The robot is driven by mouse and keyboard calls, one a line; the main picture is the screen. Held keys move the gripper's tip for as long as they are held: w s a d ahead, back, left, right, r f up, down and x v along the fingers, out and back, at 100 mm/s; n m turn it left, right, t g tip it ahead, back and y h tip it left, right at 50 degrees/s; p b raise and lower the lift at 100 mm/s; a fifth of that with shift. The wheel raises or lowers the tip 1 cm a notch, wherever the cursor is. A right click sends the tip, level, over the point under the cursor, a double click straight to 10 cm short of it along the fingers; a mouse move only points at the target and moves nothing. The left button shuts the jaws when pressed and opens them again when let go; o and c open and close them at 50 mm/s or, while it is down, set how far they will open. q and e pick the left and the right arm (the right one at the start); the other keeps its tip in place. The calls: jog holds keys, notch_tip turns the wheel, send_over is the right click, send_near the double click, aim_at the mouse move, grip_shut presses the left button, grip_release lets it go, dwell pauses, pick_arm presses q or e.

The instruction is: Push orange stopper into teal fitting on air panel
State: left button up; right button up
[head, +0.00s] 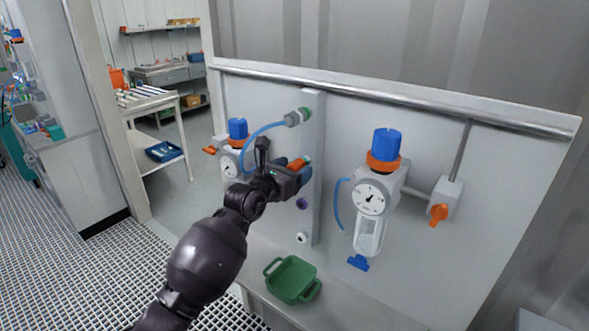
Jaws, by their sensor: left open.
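The orange stopper (295,165) shows at the manifold strip on the air panel, right by my left gripper's fingers. The teal fitting (307,160) shows as a small green-teal edge just right of the stopper. The stopper's end is at or against the fitting; how deep it sits I cannot tell. My left gripper (301,175) is open, its fingers close beside the stopper and partly hiding it and the strip. Whether they touch the stopper is unclear. My right gripper is not in view.
On the strip (313,225) sit a grey connector (296,117) with a blue hose above, and a purple port (301,203) and a white port (302,238) below. Blue-capped regulators (385,150) flank it. A green tray (292,280) lies on the ledge below.

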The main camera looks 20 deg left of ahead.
pick_arm(q)
jog(key=v, duration=1)
jog(key=shift+b, duration=0.4)
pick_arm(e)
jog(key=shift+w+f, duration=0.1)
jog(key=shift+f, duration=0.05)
pick_arm(q)
jog(key=shift+s, duration=0.1)
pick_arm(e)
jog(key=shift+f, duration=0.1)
